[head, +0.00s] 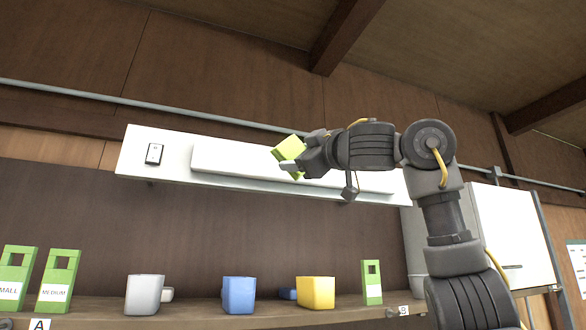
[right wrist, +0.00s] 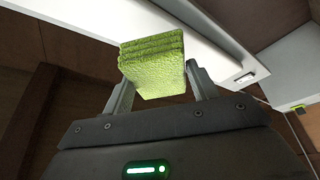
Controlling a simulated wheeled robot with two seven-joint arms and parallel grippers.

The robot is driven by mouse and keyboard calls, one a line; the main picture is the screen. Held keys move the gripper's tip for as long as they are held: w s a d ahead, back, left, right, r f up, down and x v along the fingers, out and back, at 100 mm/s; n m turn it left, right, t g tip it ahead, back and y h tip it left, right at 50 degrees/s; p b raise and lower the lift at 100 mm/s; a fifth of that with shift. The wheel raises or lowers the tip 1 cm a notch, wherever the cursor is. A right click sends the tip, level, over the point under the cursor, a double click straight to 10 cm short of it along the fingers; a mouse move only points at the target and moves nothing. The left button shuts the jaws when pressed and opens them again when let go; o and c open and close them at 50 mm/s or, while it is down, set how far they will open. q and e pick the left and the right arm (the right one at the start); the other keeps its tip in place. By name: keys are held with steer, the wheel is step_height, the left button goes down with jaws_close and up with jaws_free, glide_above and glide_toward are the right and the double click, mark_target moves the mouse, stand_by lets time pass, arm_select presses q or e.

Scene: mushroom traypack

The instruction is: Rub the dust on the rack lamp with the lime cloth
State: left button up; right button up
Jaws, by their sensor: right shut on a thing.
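The rack lamp (head: 235,160) is a long white fixture with a raised white bar, mounted above the shelf in the head view. It also shows in the right wrist view (right wrist: 210,40). No dust can be made out on it. My right gripper (head: 293,158) is shut on the lime cloth (head: 288,149), a folded textured pad that shows between the fingers in the right wrist view (right wrist: 155,68). The cloth is in front of the lamp's middle; I cannot tell whether it touches. My left gripper is not in view.
A white cabinet (head: 505,235) stands at the right. A switch (head: 154,154) sits on the lamp's left end.

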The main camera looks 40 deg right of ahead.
steer(key=shift+s+a, duration=0.1)
steer(key=shift+s, duration=0.5)
steer(key=shift+f, duration=0.1)
steer(key=shift+s+a+b, duration=0.2)
steer(key=shift+s+b, duration=0.25)
steer(key=shift+s, duration=0.05)
steer(key=shift+s+a+b, duration=0.15)
steer(key=shift+s+b, duration=0.25)
steer(key=shift+s, duration=0.05)
steer(key=shift+s+a, duration=0.25)
steer(key=shift+s, duration=0.3)
steer(key=shift+w+d, duration=0.1)
steer(key=shift+w, duration=0.1)
